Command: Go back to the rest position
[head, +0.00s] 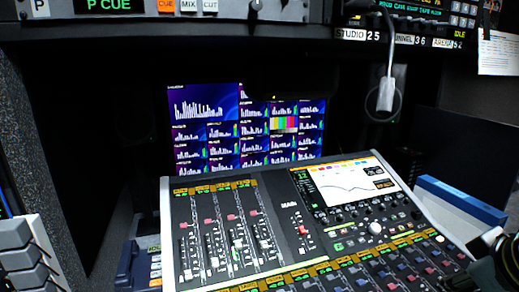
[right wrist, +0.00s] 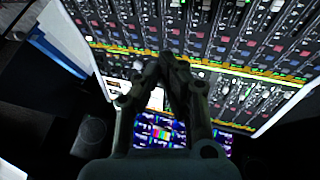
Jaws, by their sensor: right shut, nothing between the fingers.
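My right gripper (right wrist: 172,62) shows in the right wrist view with its two dark fingers together and nothing between them. It is over the mixing console (right wrist: 215,75), and the gap to the console's surface is hard to judge. In the head view only a dark part of my right arm shows at the lower right edge, over the console's right side. My left gripper is in neither view. The audio console (head: 291,207) stands in the middle of the head view, with faders, knobs and a tilted screen (head: 349,186).
A monitor wall (head: 205,100) glows behind the console. A blue-topped white box (head: 462,200) stands at its right. A gooseneck lamp (head: 386,95) hangs from the upper rack (head: 300,38). Grey stacked pieces (head: 30,255) stand at the left.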

